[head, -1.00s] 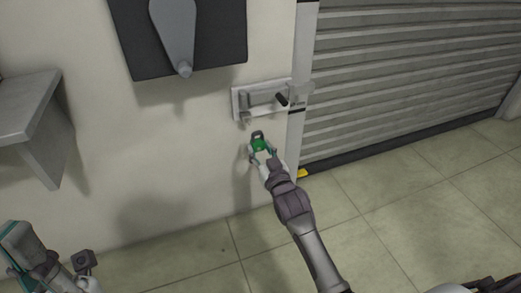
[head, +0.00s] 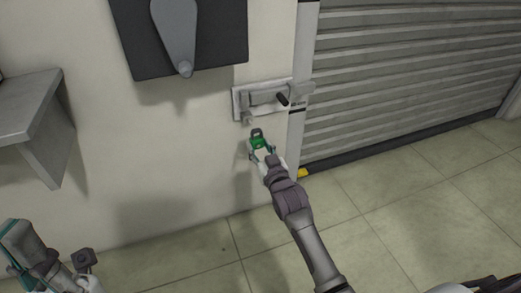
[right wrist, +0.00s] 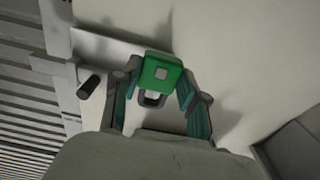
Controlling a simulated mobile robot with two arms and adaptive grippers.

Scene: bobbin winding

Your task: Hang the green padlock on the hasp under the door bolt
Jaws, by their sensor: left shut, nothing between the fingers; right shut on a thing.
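The green padlock (head: 258,142) is held in my right gripper (head: 261,149), with its dark shackle pointing up. In the right wrist view the padlock (right wrist: 161,73) sits between the two fingers of the right gripper (right wrist: 160,84). The door bolt (head: 265,98) is on a pale plate on the wall, with a black knob. The small grey hasp (head: 248,118) hangs under its left end. The shackle is just below and right of the hasp in the head view; I cannot tell the depth gap. My left gripper (head: 88,278) is shut and empty at the lower left.
A ribbed roller shutter (head: 410,75) is to the right, beside a white door post (head: 298,120). A dark panel with a grey lever (head: 180,35) is above. A grey shelf (head: 35,110) juts out at left. The wall below the bolt is clear.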

